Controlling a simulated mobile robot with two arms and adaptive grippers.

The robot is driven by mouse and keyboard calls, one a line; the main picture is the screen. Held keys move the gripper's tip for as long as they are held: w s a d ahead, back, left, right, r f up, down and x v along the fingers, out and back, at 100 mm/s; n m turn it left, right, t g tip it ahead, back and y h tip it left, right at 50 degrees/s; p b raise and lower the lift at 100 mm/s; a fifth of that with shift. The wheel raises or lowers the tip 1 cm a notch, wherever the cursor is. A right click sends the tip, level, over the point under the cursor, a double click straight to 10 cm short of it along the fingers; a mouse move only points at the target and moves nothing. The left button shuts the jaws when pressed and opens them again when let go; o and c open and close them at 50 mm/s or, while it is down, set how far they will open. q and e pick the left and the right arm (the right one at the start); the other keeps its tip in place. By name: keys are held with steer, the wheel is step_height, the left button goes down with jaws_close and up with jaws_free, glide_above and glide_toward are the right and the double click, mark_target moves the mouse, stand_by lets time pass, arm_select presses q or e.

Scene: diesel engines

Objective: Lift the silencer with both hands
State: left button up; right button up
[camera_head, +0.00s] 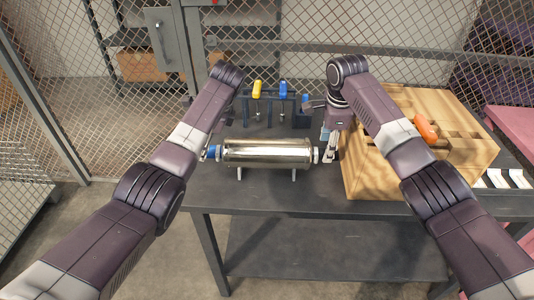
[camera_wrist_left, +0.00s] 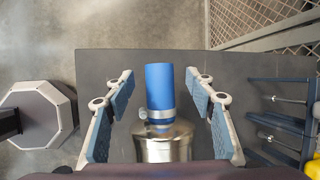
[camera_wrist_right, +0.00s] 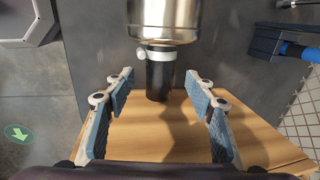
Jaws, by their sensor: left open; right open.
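The silencer (camera_head: 267,153), a shiny metal cylinder, lies level on small supports on the dark table (camera_head: 300,193). Its blue end pipe (camera_wrist_left: 160,86) lies between the spread fingers of my left gripper (camera_wrist_left: 159,95). That gripper is open at the silencer's left end, and a clamp ring shows on the pipe. My right gripper (camera_wrist_right: 160,98) is open at the other end. The black end pipe (camera_wrist_right: 160,78) lies between its fingers, with the metal body (camera_wrist_right: 165,18) beyond. Neither gripper is closed on a pipe. In the head view the left fingers are mostly hidden.
A wooden crate (camera_head: 375,178) with an orange-handled item (camera_head: 426,129) stands right of the silencer, under my right gripper. A blue tool rack (camera_head: 246,110) with yellow-handled (camera_head: 257,89) and blue-handled tools stands behind. The table front is clear. A mesh fence (camera_head: 400,55) is at the back.

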arm_select(q)
steer(key=shift+x, duration=2.25)
arm_select(e)
steer(key=shift+w+f, duration=0.25)
steer(key=shift+f, duration=0.9)
steer(key=shift+w+f, duration=0.2)
steer(key=shift+f, duration=0.9)
arm_select(q)
jaws_close()
arm_select(e)
jaws_close()
arm_select(q)
steer(key=shift+r, duration=0.25)
arm_select(e)
steer(key=shift+r, duration=0.25)
arm_select(q)
steer(key=shift+w, duration=0.15)
arm_select(e)
steer(key=shift+w, duration=0.15)
